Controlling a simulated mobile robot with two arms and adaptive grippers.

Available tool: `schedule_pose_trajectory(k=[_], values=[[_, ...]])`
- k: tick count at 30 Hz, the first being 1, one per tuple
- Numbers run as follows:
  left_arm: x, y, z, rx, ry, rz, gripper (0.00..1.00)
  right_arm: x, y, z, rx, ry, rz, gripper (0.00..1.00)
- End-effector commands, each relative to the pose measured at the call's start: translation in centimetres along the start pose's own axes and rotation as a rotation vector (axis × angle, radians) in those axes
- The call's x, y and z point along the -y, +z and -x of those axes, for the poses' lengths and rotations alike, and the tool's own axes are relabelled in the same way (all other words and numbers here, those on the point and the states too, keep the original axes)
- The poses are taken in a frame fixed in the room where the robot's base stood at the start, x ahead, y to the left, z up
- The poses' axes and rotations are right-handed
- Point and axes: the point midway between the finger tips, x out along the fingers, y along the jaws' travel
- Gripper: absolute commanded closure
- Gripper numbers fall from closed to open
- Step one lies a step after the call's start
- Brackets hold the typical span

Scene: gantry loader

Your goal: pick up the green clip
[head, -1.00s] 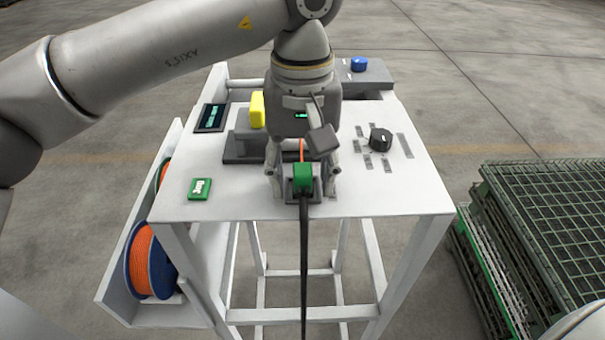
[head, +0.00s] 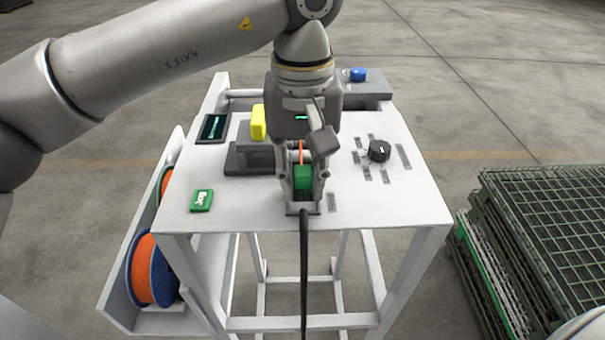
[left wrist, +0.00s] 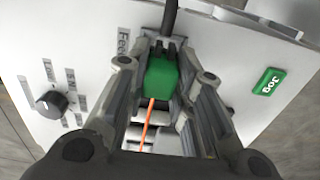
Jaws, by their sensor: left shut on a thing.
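The green clip (head: 303,178) is a small green block at the front middle of the white table, above a small grey holder (head: 303,208). An orange strand (left wrist: 147,122) runs from it toward my gripper and a black cable runs away from its other side. My left gripper (head: 303,190) points down with its fingers closed on both sides of the clip. In the left wrist view the clip (left wrist: 161,77) sits between the two fingers. Whether the clip still touches the holder is hard to tell. My right gripper is not in view.
The white table (head: 400,205) carries a green Jog button (head: 201,200), a black dial (head: 379,151), a yellow block (head: 258,122), a small display (head: 213,128) and a blue knob (head: 358,74). An orange spool (head: 150,270) hangs at the left. Green mesh crates (head: 550,230) stand at the right.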

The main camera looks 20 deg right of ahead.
Motion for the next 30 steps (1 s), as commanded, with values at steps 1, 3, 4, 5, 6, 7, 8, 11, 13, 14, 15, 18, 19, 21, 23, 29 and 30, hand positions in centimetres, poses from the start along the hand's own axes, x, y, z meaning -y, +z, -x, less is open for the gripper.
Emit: schedule_pose_trajectory(k=[1,3,4,5,6,7,8,11,13,14,15,18,19,21,23,29,30], values=[[0.0,0.0,1.4,-0.001,0.001,0.000,1.00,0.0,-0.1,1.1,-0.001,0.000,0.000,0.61],[-0.5,0.3,2.7,-0.002,0.001,-0.004,1.00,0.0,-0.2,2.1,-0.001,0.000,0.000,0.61],[-1.0,0.6,3.3,-0.002,0.000,-0.006,1.00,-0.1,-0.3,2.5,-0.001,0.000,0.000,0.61],[-1.3,0.8,3.9,-0.002,0.000,-0.005,1.00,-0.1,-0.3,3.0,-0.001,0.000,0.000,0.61],[-1.9,1.2,4.7,-0.001,-0.001,-0.006,1.00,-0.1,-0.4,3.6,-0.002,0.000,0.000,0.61],[-2.3,1.5,5.4,-0.001,-0.001,-0.006,1.00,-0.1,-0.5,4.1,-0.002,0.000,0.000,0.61],[-2.7,1.8,6.0,-0.001,-0.001,-0.005,1.00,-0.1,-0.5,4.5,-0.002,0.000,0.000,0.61],[-4.2,2.8,8.1,-0.002,-0.001,-0.005,1.00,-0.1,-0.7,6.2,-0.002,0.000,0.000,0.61],[-5.8,3.8,8.7,-0.001,-0.002,-0.008,1.00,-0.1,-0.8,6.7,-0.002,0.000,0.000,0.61],[-6.4,4.2,9.0,-0.001,-0.002,-0.007,1.00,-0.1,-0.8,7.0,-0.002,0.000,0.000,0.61],[-7.2,4.8,9.4,0.000,-0.002,-0.007,1.00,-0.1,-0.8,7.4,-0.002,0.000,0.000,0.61],[-8.9,5.9,10.3,0.000,-0.002,-0.004,1.00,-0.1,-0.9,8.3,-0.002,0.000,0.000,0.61],[-9.4,6.2,10.4,0.000,-0.002,-0.005,1.00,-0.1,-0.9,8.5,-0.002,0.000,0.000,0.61],[-10.2,6.7,10.8,0.000,-0.002,-0.003,1.00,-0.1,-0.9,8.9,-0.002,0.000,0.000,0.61],[-10.8,7.1,11.1,0.000,-0.002,-0.002,1.00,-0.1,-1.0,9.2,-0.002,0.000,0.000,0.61],[-11.7,7.7,11.3,0.000,0.000,-0.001,1.00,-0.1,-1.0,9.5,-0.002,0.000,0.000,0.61],[-11.7,7.7,11.3,0.000,0.000,-0.001,1.00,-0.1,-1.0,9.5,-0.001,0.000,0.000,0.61]])
